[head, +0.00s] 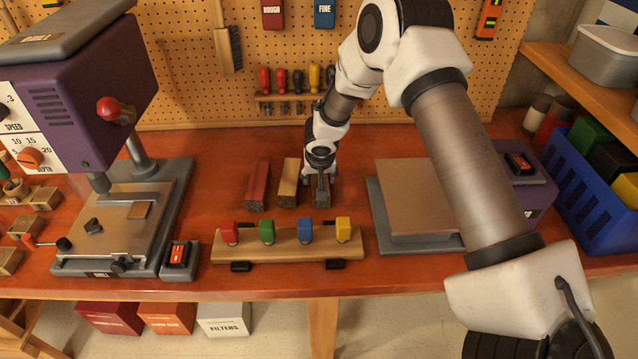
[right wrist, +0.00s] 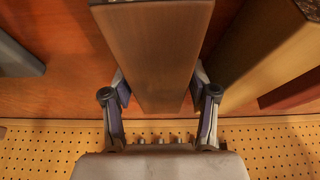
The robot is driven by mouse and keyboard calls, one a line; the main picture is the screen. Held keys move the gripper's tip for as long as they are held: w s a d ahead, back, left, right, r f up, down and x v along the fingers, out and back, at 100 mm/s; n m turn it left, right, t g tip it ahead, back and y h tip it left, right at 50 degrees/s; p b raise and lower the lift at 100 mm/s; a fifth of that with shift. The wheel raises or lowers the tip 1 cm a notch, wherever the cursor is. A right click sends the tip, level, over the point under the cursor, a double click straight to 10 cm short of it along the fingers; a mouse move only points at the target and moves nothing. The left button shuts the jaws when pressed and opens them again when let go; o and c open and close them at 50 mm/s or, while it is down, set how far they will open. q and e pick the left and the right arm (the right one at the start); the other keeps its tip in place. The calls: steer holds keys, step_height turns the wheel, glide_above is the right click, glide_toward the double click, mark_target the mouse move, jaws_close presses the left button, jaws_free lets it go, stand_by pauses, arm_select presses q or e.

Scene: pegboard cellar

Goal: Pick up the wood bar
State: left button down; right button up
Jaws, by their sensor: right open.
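A brown wood bar (right wrist: 160,60) lies between the two fingers of my right gripper (right wrist: 161,92) in the right wrist view. The fingers are open, one on each side of the bar, close to its sides; I cannot tell whether they touch it. In the head view my right gripper (head: 318,176) is over this bar, whose near end (head: 322,200) shows, while the gripper hides much of the rest. A lighter tan bar (head: 288,184) and a red bar (head: 258,187) lie to its left. My left gripper is not in view.
A wooden rack (head: 290,250) with coloured clamps stands in front of the bars. A purple drill press (head: 75,85) is at left. A grey machine with a flat plate (head: 408,190) is at right. A pegboard (head: 195,80) with tools rises behind. A blue crate (head: 590,195) stands far right.

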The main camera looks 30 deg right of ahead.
steer(key=c, duration=1)
steer(key=shift+c, duration=0.3)
steer(key=shift+w+r+p, duration=0.1)
steer(key=shift+r+p, duration=0.5)
steer(key=shift+p, duration=0.3)
step_height(320, 180, up, 17)
steer(key=b, duration=0.1)
steer(key=shift+b, duration=0.35)
